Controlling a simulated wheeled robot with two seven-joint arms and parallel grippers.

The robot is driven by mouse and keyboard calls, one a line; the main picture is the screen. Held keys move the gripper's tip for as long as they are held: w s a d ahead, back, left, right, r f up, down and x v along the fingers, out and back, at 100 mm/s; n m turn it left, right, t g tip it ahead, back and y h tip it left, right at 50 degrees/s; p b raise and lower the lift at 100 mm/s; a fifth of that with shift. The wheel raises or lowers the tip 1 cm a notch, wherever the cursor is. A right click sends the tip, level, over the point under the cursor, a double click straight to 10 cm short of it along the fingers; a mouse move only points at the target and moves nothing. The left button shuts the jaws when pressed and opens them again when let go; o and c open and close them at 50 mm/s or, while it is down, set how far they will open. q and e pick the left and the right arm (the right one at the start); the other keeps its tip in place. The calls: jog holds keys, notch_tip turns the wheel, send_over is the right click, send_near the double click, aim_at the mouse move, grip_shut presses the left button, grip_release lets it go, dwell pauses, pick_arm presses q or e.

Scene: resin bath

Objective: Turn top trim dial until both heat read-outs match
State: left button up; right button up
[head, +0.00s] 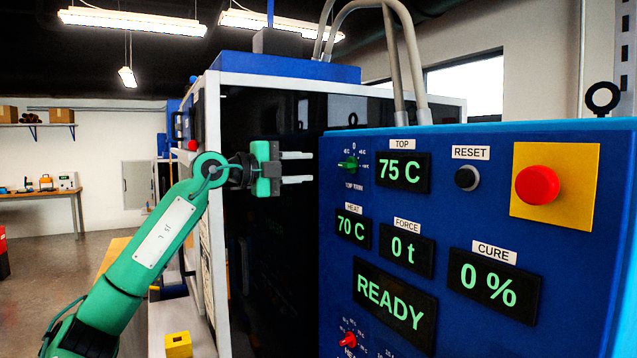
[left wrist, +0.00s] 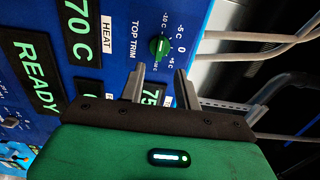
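The green top trim dial (head: 349,164) is on the blue panel, left of the TOP read-out (head: 403,173), which shows 75 C. The HEAT read-out (head: 353,232) below shows 70 C, so the two differ. My left gripper (head: 298,167) is open and empty, left of the dial and apart from it, fingers pointing at the panel. The left wrist view shows the dial (left wrist: 160,47) beyond the two spread fingertips (left wrist: 160,72); its exact setting is too small to tell. The fingers partly cover the TOP read-out (left wrist: 153,94) there. My right gripper is not in view.
A red knob (head: 349,339) sits low on the panel. A black RESET button (head: 467,178) and a red mushroom button (head: 537,185) on a yellow plate are to the right. Grey hoses (head: 405,60) rise behind the panel. The space before the dial is clear.

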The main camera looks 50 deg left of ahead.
pick_arm(q)
jog(key=b+v, duration=0.3)
jog(key=v, duration=0.1)
jog(key=shift+s+a, duration=0.1)
jog(key=shift+s, duration=0.25)
dwell(0.3)
jog(key=shift+f, duration=0.1)
